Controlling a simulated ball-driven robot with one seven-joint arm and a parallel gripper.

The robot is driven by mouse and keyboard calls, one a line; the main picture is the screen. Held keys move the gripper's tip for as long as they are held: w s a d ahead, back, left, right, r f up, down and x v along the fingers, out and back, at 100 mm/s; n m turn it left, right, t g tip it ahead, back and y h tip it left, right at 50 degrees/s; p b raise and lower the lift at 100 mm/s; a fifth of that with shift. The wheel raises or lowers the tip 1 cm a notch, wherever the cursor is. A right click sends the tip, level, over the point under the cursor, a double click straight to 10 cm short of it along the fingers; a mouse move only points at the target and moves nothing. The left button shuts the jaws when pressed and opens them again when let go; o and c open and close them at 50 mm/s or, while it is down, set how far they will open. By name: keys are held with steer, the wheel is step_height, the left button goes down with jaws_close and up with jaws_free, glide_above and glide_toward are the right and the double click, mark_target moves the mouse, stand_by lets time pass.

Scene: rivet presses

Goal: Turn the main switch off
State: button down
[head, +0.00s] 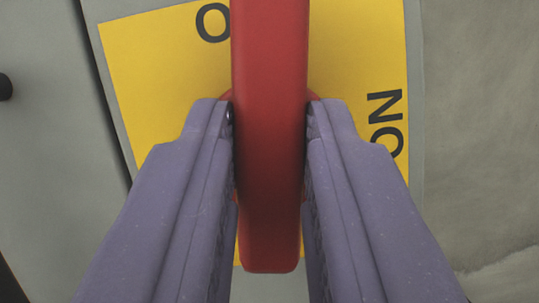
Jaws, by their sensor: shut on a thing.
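The main switch has a red handle (270,150) that stands upright in the head view, running from the top edge down to a blunt end below the middle. It sits in front of a yellow plate (160,80). The plate bears the letters "ON" at the right, turned sideways, and an "O" at the top left, with the rest of that word hidden behind the handle. My gripper (269,112) has one purple finger on each side of the handle and is shut on it.
The plate is on a grey panel (55,130) with a dark seam to the left of the plate. A small black knob (5,87) shows at the left edge. A mottled grey surface (480,130) lies to the right.

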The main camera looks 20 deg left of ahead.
steer(key=shift+f+n+y, duration=0.15)
steer(key=shift+n+y, duration=0.65)
steer(key=shift+n, duration=0.5)
steer(key=c, duration=1)
jaws_free()
steer(key=shift+o, duration=0.2)
steer(key=shift+p, duration=0.3)
steer(key=v, duration=0.7)
steer(key=shift+s+d, duration=0.2)
steer(key=shift+s, duration=0.15)
